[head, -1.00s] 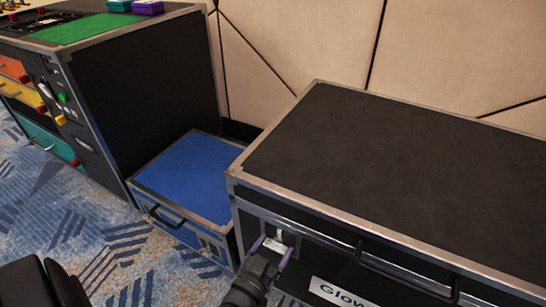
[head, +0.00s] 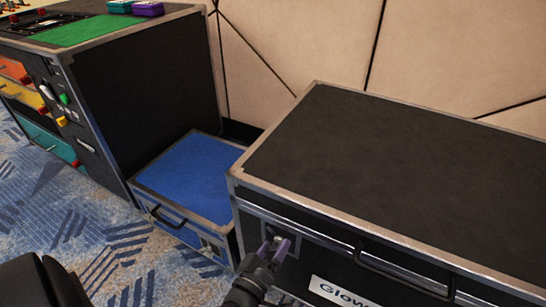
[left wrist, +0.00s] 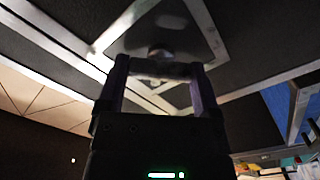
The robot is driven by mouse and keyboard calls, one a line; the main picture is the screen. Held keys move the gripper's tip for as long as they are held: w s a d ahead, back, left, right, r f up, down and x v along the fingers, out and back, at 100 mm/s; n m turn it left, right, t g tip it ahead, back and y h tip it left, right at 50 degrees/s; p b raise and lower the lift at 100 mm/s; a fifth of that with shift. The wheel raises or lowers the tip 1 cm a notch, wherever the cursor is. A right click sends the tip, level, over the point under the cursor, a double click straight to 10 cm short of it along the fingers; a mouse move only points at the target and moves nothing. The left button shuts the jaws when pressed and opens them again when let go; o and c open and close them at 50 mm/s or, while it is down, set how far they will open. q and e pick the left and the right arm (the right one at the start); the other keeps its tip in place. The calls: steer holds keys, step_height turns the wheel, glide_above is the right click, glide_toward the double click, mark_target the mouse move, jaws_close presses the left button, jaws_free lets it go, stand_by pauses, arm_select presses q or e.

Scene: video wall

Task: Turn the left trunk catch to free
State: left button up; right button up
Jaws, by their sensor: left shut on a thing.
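The black trunk (head: 420,170) with metal edging stands at the right, its lid down. Its left catch (head: 283,243) is on the front face near the left corner, mostly hidden by my gripper. My left gripper (head: 273,247), with purple fingers, is shut on the catch, and its fingers look turned edge-on. In the left wrist view, the catch (left wrist: 162,70) shows as a greyish bar between the two fingers, with a framed plate behind it. The wrist view is rolled relative to the trunk. My right gripper is not in view.
A low blue-topped case (head: 190,175) stands just left of the trunk. A trunk handle (head: 405,285) and a white label (head: 340,290) are right of the gripper. A tall black cabinet (head: 145,100) stands farther left. Patterned carpet (head: 110,245) is open in front.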

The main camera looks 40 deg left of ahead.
arm_select(q)
steer(key=n, duration=0.3)
steer(key=shift+f+n, duration=0.1)
steer(key=shift+n, duration=1.1)
steer(key=shift+n+b, duration=0.3)
steer(key=shift+n, duration=1.5)
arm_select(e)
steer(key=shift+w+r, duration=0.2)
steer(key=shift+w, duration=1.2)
arm_select(q)
steer(key=o, duration=1)
steer(key=shift+o, duration=0.2)
steer(key=shift+s, duration=0.1)
